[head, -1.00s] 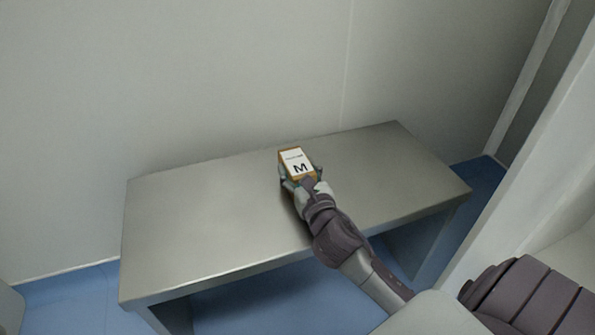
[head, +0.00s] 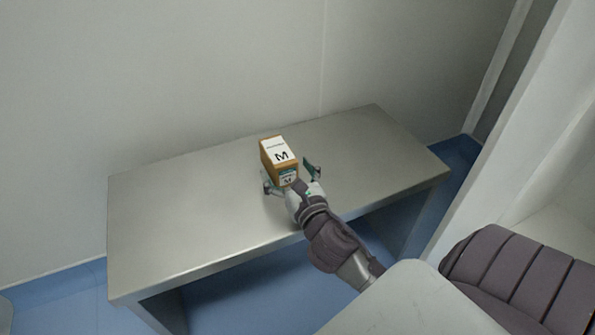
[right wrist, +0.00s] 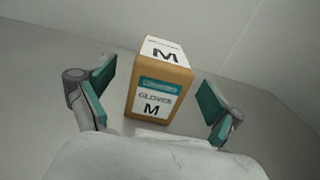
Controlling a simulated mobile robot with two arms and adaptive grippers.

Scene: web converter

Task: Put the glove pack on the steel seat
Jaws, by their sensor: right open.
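The glove pack (head: 279,151) is a small brown box with white labels marked M. It stands on the steel seat (head: 180,220), a grey metal bench against the wall. My right gripper (head: 291,176) is open at the near side of the pack, its fingers spread. In the right wrist view the pack (right wrist: 158,85) stands between and beyond the two teal-padded fingers (right wrist: 158,95), with a gap on each side. My left gripper is not in view.
A pale wall (head: 200,70) runs behind the bench. A white upright panel (head: 510,150) stands to the right. The bench top is bare on both sides of the pack. The floor (head: 240,300) is blue.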

